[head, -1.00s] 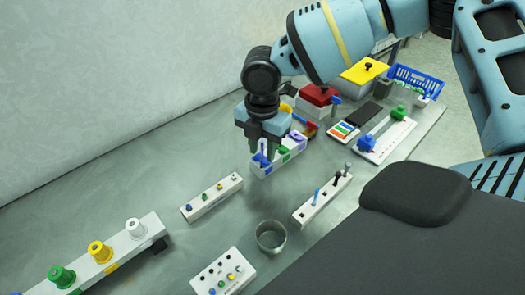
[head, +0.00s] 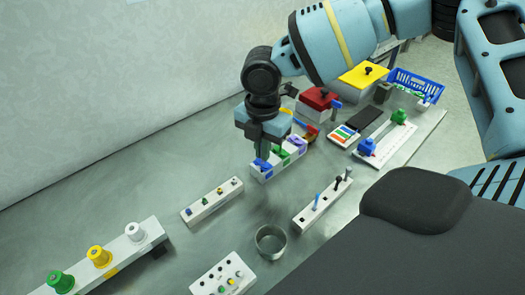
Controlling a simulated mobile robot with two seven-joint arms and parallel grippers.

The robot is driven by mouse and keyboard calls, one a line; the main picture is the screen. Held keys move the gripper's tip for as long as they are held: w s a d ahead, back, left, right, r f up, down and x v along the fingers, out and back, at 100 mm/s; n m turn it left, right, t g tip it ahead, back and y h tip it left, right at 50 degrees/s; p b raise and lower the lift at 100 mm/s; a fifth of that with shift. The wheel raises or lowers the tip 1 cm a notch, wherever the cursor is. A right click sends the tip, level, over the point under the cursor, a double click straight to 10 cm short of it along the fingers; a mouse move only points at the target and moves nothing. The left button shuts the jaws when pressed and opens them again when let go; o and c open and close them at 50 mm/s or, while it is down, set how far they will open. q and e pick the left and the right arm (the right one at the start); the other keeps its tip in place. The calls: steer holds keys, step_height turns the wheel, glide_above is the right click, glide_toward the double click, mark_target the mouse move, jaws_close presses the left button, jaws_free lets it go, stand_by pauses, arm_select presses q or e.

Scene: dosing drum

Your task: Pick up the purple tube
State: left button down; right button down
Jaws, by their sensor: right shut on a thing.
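My right gripper (head: 270,144) points down at the white bin rack (head: 266,175) near the middle of the view. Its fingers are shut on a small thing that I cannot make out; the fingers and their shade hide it. The rack has blue (head: 262,164), green (head: 282,153) and purple (head: 297,144) parts, from front left to back right. The purple part is to the right of the fingers. I cannot tell whether the purple tube is in the fingers or in the rack. My left gripper is not in view.
A low white rack (head: 212,202) with small coloured tops stands front left. A metal cup (head: 270,242), a button box (head: 224,275) and a tool holder (head: 322,202) are nearer. Red (head: 318,101) and yellow (head: 363,74) lidded boxes and a blue basket (head: 417,86) stand behind.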

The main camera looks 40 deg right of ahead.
steer(key=r, duration=0.1)
steer(key=s+r, duration=0.1)
steer(key=shift+s+a+r, duration=0.1)
steer(key=shift+r, duration=0.3)
steer(key=s+a+r, duration=0.1)
steer(key=s+a, duration=0.1)
steer(key=s, duration=1.2)
steer(key=shift+s+a+r, duration=0.2)
steer(key=shift+s+a, duration=0.1)
steer(key=shift+a, duration=0.05)
